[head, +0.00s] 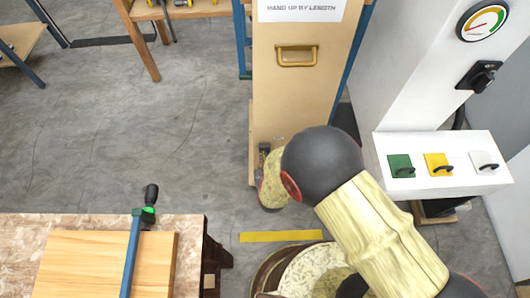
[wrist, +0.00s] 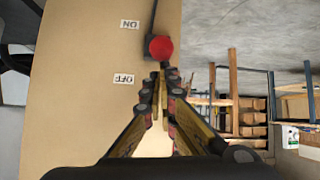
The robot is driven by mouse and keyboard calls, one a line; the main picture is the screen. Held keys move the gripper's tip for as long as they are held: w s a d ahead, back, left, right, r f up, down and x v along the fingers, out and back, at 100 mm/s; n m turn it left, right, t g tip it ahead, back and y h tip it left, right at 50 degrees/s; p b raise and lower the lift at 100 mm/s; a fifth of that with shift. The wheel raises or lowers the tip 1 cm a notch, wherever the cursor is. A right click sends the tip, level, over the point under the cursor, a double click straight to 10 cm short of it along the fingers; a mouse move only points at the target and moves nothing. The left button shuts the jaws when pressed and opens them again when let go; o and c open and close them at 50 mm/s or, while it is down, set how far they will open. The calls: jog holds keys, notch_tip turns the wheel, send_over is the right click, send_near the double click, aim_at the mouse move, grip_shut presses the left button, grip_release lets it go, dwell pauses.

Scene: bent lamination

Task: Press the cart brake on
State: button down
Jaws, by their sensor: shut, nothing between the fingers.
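The cart's tan end panel (head: 296,95) stands upright in the head view, with a brass handle and a paper sign. The panel (wrist: 75,110) also fills the left of the wrist view. There a red knob (wrist: 160,48) on a dark brake lever sits at the panel's right side, beside an ON label (wrist: 130,24) and an OFF label (wrist: 124,79). The knob's height lies between the labels, nearer ON. My gripper (wrist: 160,78) is shut and empty, its tips just below the knob in the picture; contact cannot be told. In the head view my arm hides most of the gripper.
A white console (head: 440,150) with green, yellow and white lever pads stands right of the cart. A workbench (head: 190,235) with boards and a blue clamp is at lower left. A yellow floor strip (head: 280,236) lies before the cart. The floor left of the cart is clear.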

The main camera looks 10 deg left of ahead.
jog(key=s+f+b, duration=0.3)
jog(key=f+b, duration=0.2)
jog(key=f, duration=0.6)
jog(key=shift+s+d+f+b, duration=0.25)
jog(key=shift+d+f+b, duration=0.1)
jog(key=shift+d+b, duration=0.05)
dwell(0.4)
